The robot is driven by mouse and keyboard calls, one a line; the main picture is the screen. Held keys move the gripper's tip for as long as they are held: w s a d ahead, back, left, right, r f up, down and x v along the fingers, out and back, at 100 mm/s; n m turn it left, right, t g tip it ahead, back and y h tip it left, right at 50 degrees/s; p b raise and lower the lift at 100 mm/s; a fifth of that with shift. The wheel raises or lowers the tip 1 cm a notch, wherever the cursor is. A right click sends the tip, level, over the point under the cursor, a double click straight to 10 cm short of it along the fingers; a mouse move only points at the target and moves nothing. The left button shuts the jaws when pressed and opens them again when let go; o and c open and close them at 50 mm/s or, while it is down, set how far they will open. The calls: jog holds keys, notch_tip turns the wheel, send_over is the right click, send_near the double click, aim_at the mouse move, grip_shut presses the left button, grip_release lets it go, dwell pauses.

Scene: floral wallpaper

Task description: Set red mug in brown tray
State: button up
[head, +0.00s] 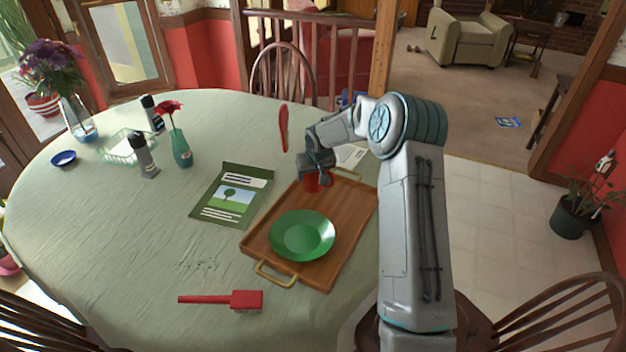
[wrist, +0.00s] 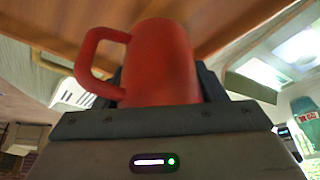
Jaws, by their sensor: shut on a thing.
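The red mug (head: 313,183) is under my gripper (head: 317,172) at the far end of the brown tray (head: 262,236) in the head view. In the wrist view the red mug (wrist: 160,62) fills the middle, its handle to the left, between the fingers of my gripper (wrist: 160,88). My gripper is shut on it. Brown wood of the tray (wrist: 235,28) shows right behind the mug. I cannot tell whether the mug's base touches the tray. A green plate (head: 302,235) lies in the near part of the tray.
A green booklet (head: 231,194) lies left of the tray, and a red brush (head: 222,300) lies near the front. A vase (head: 181,150), dark-capped bottles and a blue dish (head: 63,158) stand further left. The table's left front is mostly clear.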

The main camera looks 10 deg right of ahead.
jog(key=shift+f, duration=1.5)
jog(key=o, duration=1.2)
jog(key=shift+c, duration=0.2)
jog(key=shift+r, duration=0.25)
jog(key=a+v, duration=0.1)
jog(key=v, duration=1.1)
jog(key=s+d+r+g+h, duration=0.1)
jog(key=s+r, duration=0.4)
jog(key=s, duration=0.4)
jog(key=s+r+h, duration=0.1)
jog(key=s+r, duration=0.4)
jog(key=s, duration=0.4)
jog(key=s+r+m+y, duration=0.1)
jog(key=s, duration=1.9)
jog(key=shift+s+r+g+b, duration=0.25)
jog(key=shift+s+g+b, duration=0.05)
jog(key=shift+s+b, duration=0.05)
